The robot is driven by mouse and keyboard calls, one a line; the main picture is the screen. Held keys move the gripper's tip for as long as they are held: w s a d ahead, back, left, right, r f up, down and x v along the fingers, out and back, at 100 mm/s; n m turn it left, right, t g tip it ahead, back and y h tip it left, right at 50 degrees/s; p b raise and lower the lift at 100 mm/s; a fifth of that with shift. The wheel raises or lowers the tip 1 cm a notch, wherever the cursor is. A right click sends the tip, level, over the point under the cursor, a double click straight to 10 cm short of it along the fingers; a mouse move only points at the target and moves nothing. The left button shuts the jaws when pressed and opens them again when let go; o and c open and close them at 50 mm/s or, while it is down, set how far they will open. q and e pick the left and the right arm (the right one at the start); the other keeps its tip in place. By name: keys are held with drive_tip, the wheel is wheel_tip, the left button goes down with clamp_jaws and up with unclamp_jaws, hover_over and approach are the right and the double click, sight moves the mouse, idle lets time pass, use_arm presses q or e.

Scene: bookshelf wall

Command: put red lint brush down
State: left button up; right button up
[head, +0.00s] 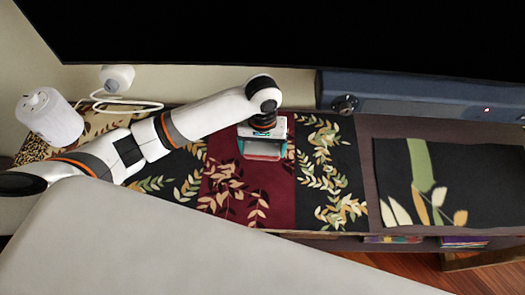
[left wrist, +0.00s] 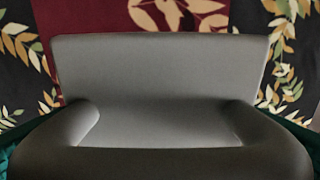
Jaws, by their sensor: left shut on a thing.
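My left gripper (head: 264,146) is above the dark red panel of the cloth runner (head: 275,185), pointing down, and is shut on the red lint brush. In the head view the brush is mostly hidden by the gripper; only a little reddish and teal edge shows there. In the left wrist view a smooth grey piece (left wrist: 160,85) fills the middle, with teal bits at the lower corners; I cannot tell whether it is brush or gripper. Whether the brush touches the cloth is not clear. My right gripper is not in view.
A blue-grey soundbar (head: 420,95) stands behind, under a large black screen (head: 300,35). A white cylinder (head: 50,117) and a white device with a cable (head: 117,78) are at the left. A black leaf-patterned mat (head: 480,180) lies right. The runner's front and right parts are clear.

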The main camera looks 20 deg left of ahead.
use_arm(q)
hover_over(266, 167)
wheel_tip(266, 167, down, 5)
drive_tip(key=shift+r, duration=0.15)
wheel_tip(266, 167, down, 4)
drive_tip(key=shift+f, duration=0.15)
drive_tip(key=shift+a, duration=0.1)
drive_tip(key=o, duration=0.7)
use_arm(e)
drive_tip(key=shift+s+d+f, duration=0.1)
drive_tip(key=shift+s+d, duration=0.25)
